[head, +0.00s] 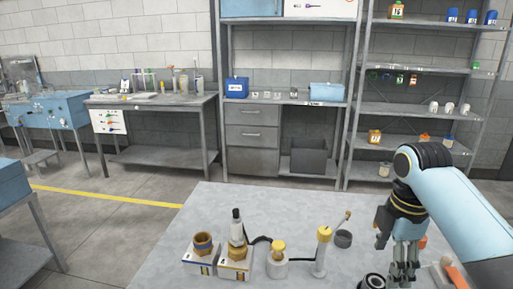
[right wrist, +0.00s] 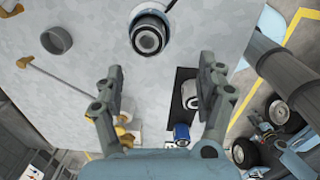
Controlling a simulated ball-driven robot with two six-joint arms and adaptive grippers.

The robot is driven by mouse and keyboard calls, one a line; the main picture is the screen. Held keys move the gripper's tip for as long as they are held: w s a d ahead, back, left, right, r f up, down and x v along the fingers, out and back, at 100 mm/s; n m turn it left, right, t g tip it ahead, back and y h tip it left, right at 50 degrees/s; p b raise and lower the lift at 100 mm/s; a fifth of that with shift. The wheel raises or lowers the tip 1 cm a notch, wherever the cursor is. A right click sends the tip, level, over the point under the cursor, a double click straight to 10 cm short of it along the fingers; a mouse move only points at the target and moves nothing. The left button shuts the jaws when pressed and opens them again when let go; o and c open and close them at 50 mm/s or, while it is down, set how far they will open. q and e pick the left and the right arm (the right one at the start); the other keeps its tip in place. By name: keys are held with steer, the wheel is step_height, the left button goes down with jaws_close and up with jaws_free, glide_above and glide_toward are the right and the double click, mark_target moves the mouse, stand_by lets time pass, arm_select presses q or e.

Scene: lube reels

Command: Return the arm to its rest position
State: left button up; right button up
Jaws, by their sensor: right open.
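My right arm (head: 455,215) reaches in from the right over the grey table (head: 225,210). My right gripper (head: 403,268) points down above the table's right part, near a dark-rimmed cylinder (head: 373,282). In the right wrist view, the gripper (right wrist: 163,82) has its two fingers spread wide apart with nothing between them. The cylinder (right wrist: 147,34) stands beyond the fingertips there. My left arm and left gripper do not show in either view.
A grey cup (head: 343,239), a yellow-topped stand with a lever (head: 322,252), a yellow-capped container (head: 278,260) and two boxes (head: 234,264) bearing a brown pot (head: 203,243) and a dark-topped fitting (head: 237,228) stand left of the gripper. The table's far left is clear.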

steer(key=s+a+r+m+t, duration=0.1)
steer(key=s+r+m+t, duration=0.1)
steer(key=s+m, duration=0.8)
steer(key=s+a+r+m+t, duration=0.15)
steer(key=s+m, duration=0.35)
steer(key=s, duration=0.9)
step_height(320, 180, down, 34)
steer(key=s+d+g+b, duration=0.2)
steer(key=b, duration=0.7)
steer(key=s+f+b, duration=0.3)
steer(key=s+f, duration=0.6)
steer(key=f, duration=0.3)
steer(key=s+d+f+m+b, duration=0.1)
steer(key=s+f+b, duration=0.3)
steer(key=s+f, duration=0.5)
step_height(320, 180, down, 4)
steer(key=shift+s+d+r+g+h, duration=0.2)
steer(key=shift+s+r+g+h, duration=0.1)
steer(key=shift+g, duration=0.15)
